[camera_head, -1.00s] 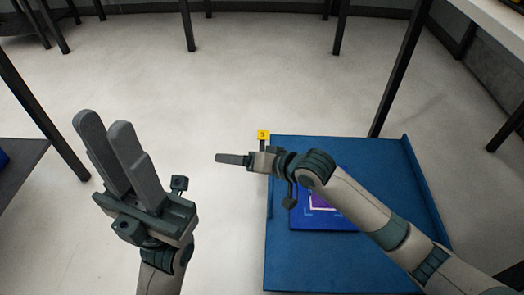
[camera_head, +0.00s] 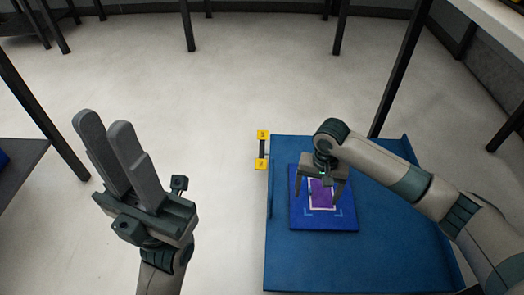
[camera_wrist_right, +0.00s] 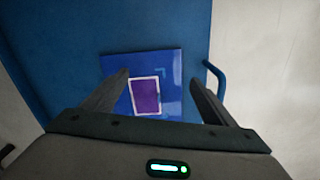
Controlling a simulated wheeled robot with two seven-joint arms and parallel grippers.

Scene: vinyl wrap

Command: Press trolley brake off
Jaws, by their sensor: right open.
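The blue trolley (camera_head: 400,262) stands on the floor at the right. At its left edge sits a dark bar, probably the brake pedal (camera_head: 262,148), with a yellow marked tab at each end; the markings are too small to read. My right gripper (camera_head: 319,193) is open and points down over the trolley top, right of the pedal and apart from it. Its fingers straddle the view of a purple sheet in the right wrist view (camera_wrist_right: 160,80). My left gripper (camera_head: 104,122) points up and away, left of the trolley; whether its jaws are apart is unclear.
A blue panel (camera_head: 325,222) with a white-framed purple sheet (camera_head: 321,200) lies on the trolley. A blue side rail (camera_wrist_right: 217,75) runs along one trolley edge. Dark table legs (camera_head: 400,65) stand behind. The floor left of the trolley is clear.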

